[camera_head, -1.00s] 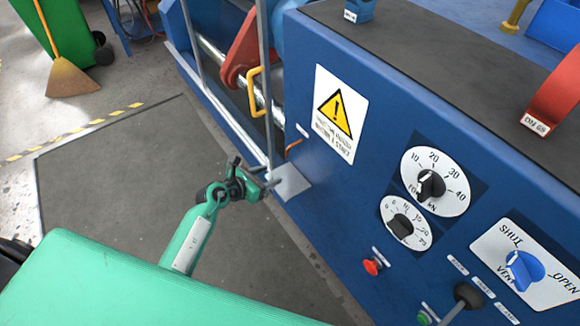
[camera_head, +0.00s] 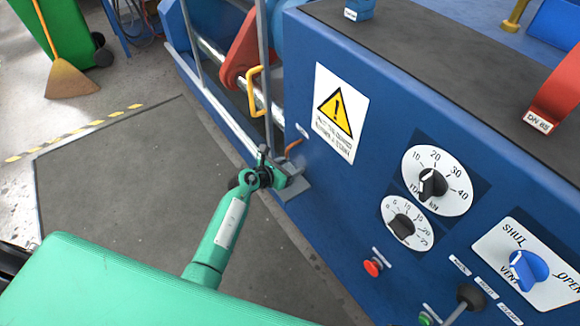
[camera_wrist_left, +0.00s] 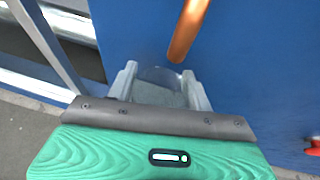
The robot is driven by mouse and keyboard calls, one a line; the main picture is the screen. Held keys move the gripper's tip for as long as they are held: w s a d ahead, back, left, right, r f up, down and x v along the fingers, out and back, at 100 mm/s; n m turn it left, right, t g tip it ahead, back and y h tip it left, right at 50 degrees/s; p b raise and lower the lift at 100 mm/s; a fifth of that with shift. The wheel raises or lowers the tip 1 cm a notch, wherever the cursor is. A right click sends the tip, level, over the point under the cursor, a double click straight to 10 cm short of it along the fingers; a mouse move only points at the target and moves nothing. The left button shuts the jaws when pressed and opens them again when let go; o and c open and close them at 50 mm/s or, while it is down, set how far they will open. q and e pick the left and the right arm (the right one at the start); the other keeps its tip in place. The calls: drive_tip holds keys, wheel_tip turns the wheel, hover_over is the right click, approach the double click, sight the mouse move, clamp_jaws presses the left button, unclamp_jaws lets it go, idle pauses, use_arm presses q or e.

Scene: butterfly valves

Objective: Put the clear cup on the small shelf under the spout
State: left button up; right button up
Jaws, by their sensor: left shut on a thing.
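The small grey shelf (camera_head: 296,193) sticks out from the blue panel at the machine's left corner. The copper-coloured spout (camera_head: 293,146) comes out of the panel above it and also shows in the left wrist view (camera_wrist_left: 187,32). My left gripper (camera_head: 288,177) is at the shelf, below the spout. In the left wrist view its two fingers (camera_wrist_left: 160,88) are shut on the clear cup (camera_wrist_left: 158,78), which is faint and see-through. The cup is hard to make out in the head view, and I cannot tell whether its base touches the shelf.
The blue panel (camera_head: 385,110) stands close in front of the gripper. A grey upright post (camera_head: 265,80) and a yellow handle (camera_head: 254,92) are just behind and left of the shelf. A red button (camera_head: 373,267) and dials lie to the right. The floor mat (camera_head: 110,200) is clear.

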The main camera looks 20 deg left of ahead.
use_arm(q)
drive_tip(key=o, duration=0.6)
drive_tip(key=shift+f, duration=0.1)
drive_tip(key=shift+c, duration=0.2)
drive_tip(key=o, duration=0.4)
